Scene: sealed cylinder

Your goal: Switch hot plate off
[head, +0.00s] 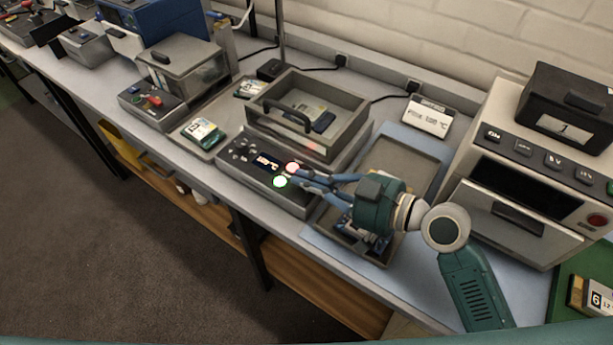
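The hot plate (225,165) stands on the bench, a low grey device with a dark control panel. Its small display (268,161) is lit. A red light (292,168) and a green light (280,182) glow at the panel's right end. My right gripper (296,178) reaches in from the right, its blue-grey fingertips at these lights. Whether they touch a button I cannot tell, nor how far apart the fingers are. My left gripper is not in view.
A grey open-topped box with a handle (314,100) sits on the hot plate. A grey tray (405,150) lies under my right arm on a blue mat (330,232). A large beige device (505,190) stands at right.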

